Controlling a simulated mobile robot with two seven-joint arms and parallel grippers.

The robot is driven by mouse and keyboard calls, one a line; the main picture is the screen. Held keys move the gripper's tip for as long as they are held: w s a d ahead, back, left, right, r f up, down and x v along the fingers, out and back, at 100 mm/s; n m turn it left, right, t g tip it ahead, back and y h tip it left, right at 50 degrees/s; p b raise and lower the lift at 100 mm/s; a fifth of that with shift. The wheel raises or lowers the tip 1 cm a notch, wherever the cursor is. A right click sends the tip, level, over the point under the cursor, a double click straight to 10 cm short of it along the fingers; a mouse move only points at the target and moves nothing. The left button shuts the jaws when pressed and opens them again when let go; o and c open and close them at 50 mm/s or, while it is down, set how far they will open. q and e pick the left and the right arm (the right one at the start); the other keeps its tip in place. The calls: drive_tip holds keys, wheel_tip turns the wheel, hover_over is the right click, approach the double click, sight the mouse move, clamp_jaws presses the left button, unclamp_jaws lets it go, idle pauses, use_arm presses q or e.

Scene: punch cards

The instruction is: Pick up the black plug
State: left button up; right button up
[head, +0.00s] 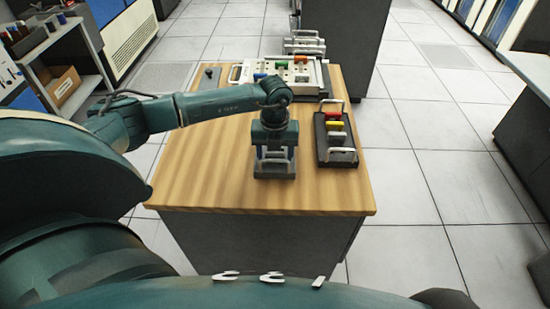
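My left gripper (274,173) points down over the front middle of the wooden table, below my teal wrist. Dark and silver parts show at its lower end; I cannot tell whether they are all gripper or partly a thing under it. Its fingertips and any gap between them are not clear. No black plug can be made out for certain. A small dark knob-like piece (209,72) sits at the table's back left, well away from the gripper. My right gripper is not in view.
On the wooden table (200,190), a black tray (322,153) with silver handles and red and yellow pieces lies right of the gripper. A pale panel (300,75) with coloured pieces lies at the back. Bare wood shows at left and front.

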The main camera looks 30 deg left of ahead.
sight(275, 156)
use_arm(q)
drive_tip(key=c, duration=0.4)
drive_tip(key=shift+c, duration=0.8)
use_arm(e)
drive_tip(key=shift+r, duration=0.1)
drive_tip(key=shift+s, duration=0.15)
